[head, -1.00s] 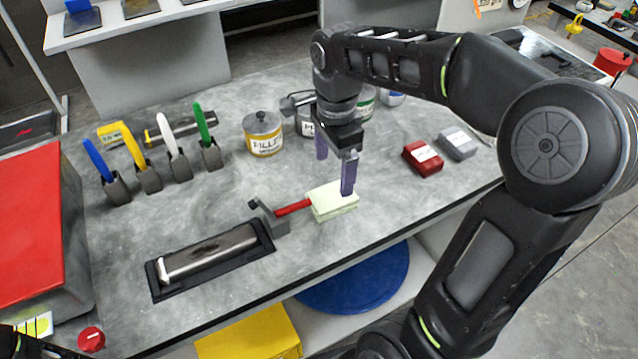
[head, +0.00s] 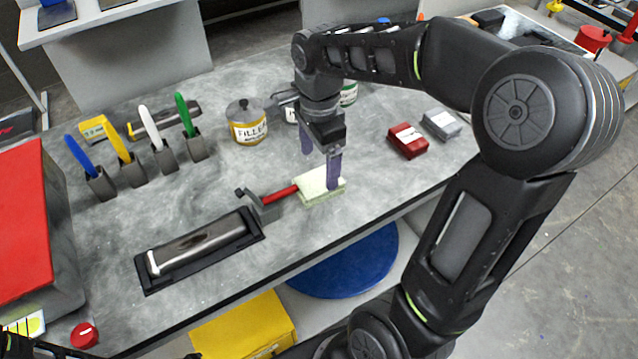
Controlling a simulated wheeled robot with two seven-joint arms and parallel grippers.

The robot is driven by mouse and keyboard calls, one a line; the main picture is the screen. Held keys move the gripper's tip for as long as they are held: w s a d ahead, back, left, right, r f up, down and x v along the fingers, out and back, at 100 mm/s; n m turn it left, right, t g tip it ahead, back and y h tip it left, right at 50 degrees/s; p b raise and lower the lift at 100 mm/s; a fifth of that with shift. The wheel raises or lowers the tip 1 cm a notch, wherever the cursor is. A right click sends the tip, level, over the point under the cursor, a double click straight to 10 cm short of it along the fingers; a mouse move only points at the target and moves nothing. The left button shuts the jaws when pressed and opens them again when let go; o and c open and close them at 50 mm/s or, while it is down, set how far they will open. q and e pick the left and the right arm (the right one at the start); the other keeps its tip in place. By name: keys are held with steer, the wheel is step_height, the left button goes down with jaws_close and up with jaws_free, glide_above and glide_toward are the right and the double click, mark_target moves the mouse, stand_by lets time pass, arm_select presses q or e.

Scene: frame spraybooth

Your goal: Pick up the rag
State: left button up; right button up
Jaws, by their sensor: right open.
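The rag (head: 312,187) looks like a pale yellow-green folded stack. It lies on the grey worktop near its front edge, at the right end of a red handle (head: 281,195) that sits in a grey holder (head: 262,207). My right gripper (head: 320,166) is open and empty, pointing down over the rag. Its nearer finger overlaps the rag's right part in the picture, and its other finger is farther back, beyond the rag. I cannot tell whether the nearer finger touches it.
A filler tin (head: 248,130) stands behind left of my right gripper. A red box (head: 407,141) and a grey box (head: 441,125) lie to the right. A black tray (head: 141,267) holding a metal tool is left. Several coloured-handled tools stand in holders at the back left.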

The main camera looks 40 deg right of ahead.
mark_target(322, 184)
step_height(322, 184, down, 5)
steer(key=shift+f+p, duration=0.1)
steer(key=shift+p, duration=0.35)
steer(key=shift+c, duration=0.5)
steer(key=c, duration=1.3)
steer(key=shift+c, duration=0.2)
steer(key=shift+r+b, duration=0.25)
steer(key=shift+b, duration=0.05)
steer(key=shift+s+a+r, duration=0.1)
steer(key=shift+s, duration=0.45)
steer(key=s+a+b, duration=0.2)
steer(key=s+b, duration=0.1)
steer(key=s, duration=1.4)
steer(key=shift+b, duration=0.3)
